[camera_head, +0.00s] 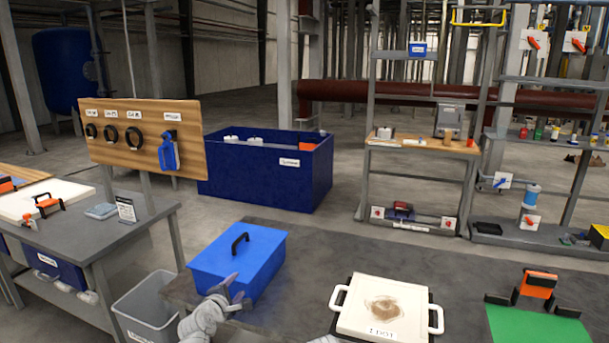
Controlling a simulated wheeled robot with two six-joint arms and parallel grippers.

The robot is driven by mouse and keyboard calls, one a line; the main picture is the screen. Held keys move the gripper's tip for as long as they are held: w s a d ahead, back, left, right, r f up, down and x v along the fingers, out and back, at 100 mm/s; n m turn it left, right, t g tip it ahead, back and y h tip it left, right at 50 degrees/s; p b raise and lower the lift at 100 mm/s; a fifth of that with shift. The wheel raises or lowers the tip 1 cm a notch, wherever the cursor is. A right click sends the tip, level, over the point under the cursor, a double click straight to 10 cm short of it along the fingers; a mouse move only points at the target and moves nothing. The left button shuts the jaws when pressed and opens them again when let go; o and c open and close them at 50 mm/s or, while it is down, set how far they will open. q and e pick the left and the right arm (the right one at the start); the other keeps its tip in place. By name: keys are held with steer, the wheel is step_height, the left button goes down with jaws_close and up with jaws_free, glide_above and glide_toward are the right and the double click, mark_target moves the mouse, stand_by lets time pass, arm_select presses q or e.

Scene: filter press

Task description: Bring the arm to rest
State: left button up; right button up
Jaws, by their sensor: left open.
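My left gripper (238,291) shows at the bottom centre-left, on my pale grey arm. Its two dark fingers are spread, with nothing seen between them. My right gripper is not in view.
On the dark work table (330,262) a white plate (360,323) with two handles and a brown stain lies right of the gripper. A green sheet (535,327) with an orange-and-black clamp (538,285) is further right. A grey bin (148,305) stands left.

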arm_select(q)
steer(key=s+d+f+m+g+h+p, duration=0.1)
steer(key=s+d+f+m+g+p, duration=0.15)
steer(key=s+d+m+g, duration=0.3)
steer(key=s+d+f+m+g+h+p, duration=0.1)
steer(key=s+d+f+m+g, duration=0.1)
steer(key=s+d+f+m, duration=0.4)
steer(key=s+d+m+g+y+p, duration=0.1)
steer(key=s+m+g+y, duration=0.4)
steer(key=s+m, duration=0.7)
steer(key=s+g+p, duration=0.1)
steer(key=s+g, duration=0.1)
steer(key=s, duration=0.1)
steer(key=shift+s+d+m+y+p, duration=0.15)
steer(key=shift+s+m+y+p, duration=0.1)
steer(key=shift+m+y+p, duration=0.1)
steer(key=shift+r, duration=0.1)
